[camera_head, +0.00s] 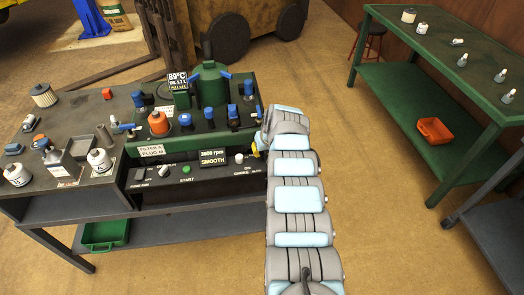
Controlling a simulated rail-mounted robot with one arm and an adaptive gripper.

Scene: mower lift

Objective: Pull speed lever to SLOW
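The green engine unit (205,130) stands on the dark bench, with a dark control panel (200,178) along its front. The panel carries a green START button (187,169), a small white knob (239,158) at its right end, and a display reading 3600 rpm and SMOOTH (213,158). Small lettering near the right end seems to read CHOKE and SLOW. I cannot clearly make out the speed lever; my arm covers the area just right of the panel. My gripper (261,141) is at the unit's right front corner, mostly hidden by my wrist. A small yellow part shows there; whether it touches anything is unclear.
White filters (99,160) and small parts stand on the bench's left side. A green tray (105,235) is on its lower shelf. A green table (440,55) with small parts above and an orange tray (434,130) below stands right. The floor between is clear.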

